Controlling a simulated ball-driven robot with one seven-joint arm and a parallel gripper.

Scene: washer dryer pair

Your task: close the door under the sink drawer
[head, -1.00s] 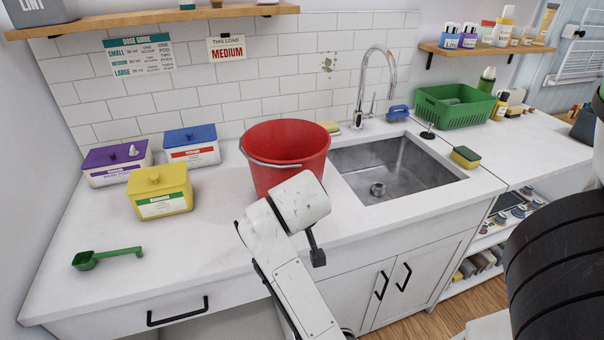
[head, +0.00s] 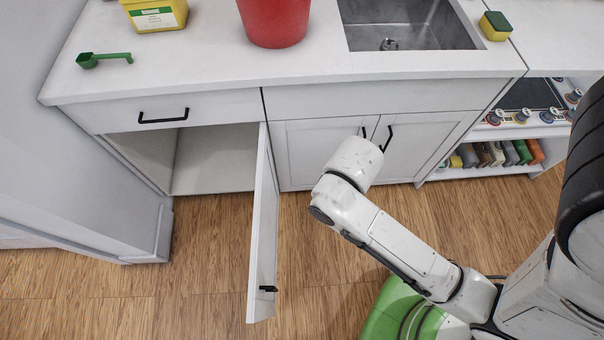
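The white door (head: 262,225) under the drawer stands swung wide open toward me, hinged at the right side of the open cabinet. Its black handle (head: 268,289) shows near the free edge, facing right. The cabinet's inside (head: 215,158) looks empty. The drawer (head: 190,112) above it is shut and has a black bar handle. My arm reaches in from the lower right, with its bent white section to the right of the open door and apart from it in the picture. My gripper's fingers cannot be made out.
Shut double doors (head: 320,150) stand under the sink (head: 405,25), partly behind my arm. A red bucket (head: 272,22), yellow box (head: 155,14) and green scoop (head: 103,60) are on the counter. A wall (head: 85,180) borders the cabinet on the left. Wood floor (head: 130,295) is clear left of the door.

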